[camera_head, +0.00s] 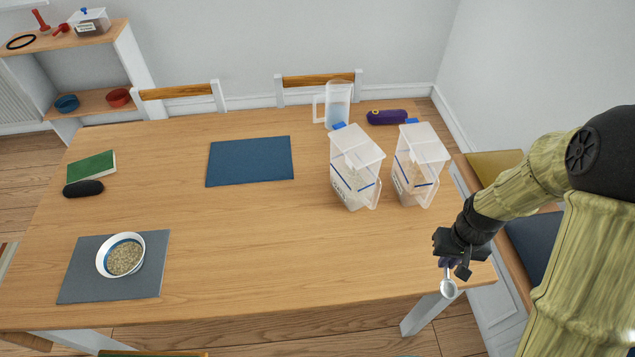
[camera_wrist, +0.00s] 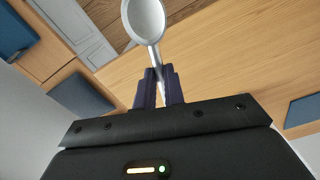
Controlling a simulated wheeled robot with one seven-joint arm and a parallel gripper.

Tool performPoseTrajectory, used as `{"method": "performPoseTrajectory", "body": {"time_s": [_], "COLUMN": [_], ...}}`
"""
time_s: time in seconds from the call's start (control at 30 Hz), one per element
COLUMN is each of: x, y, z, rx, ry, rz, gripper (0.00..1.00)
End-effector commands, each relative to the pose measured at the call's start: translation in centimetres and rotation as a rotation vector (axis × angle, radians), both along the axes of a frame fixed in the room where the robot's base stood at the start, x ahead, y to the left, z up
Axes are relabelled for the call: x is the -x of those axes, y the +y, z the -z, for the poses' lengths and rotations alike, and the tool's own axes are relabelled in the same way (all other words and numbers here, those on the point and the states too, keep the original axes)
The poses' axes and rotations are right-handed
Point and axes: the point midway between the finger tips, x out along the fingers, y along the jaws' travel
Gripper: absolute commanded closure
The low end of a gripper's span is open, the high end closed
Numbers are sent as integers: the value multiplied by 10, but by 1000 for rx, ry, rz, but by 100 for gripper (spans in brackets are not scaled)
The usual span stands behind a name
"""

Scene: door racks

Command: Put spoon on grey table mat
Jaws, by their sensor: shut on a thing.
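A metal spoon (camera_head: 449,288) hangs from my gripper (camera_head: 453,266) near the right front edge of the table, bowl end outward. In the wrist view the spoon (camera_wrist: 147,20) sticks out beyond my gripper (camera_wrist: 159,76), whose dark fingers are shut on its handle. The grey table mat (camera_head: 78,287) lies at the front left of the table, far to the left of my gripper. A white bowl (camera_head: 141,239) with a blue band inside and grainy food stands on the mat. Part of the spoon's handle is hidden between the fingers.
The wooden table (camera_head: 270,255) is clear between my gripper and the grey mat. A blue mat (camera_head: 250,161) lies farther back. Two clear containers (camera_head: 356,165) and a clear jug (camera_head: 338,104) stand at the right. A dark case (camera_head: 83,188) and green book (camera_head: 92,165) lie at the left.

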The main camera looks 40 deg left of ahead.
Motion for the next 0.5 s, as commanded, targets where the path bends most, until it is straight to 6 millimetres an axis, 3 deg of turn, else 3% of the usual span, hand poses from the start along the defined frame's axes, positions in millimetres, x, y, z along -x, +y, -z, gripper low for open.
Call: {"method": "performPoseTrajectory", "body": {"time_s": [0.27,0.5], "x": [-29,-55], "y": [-39,-91], "z": [28,62], "rx": [1,2], "ry": [2,5], "rz": [141,313], "gripper": [100,100]}}
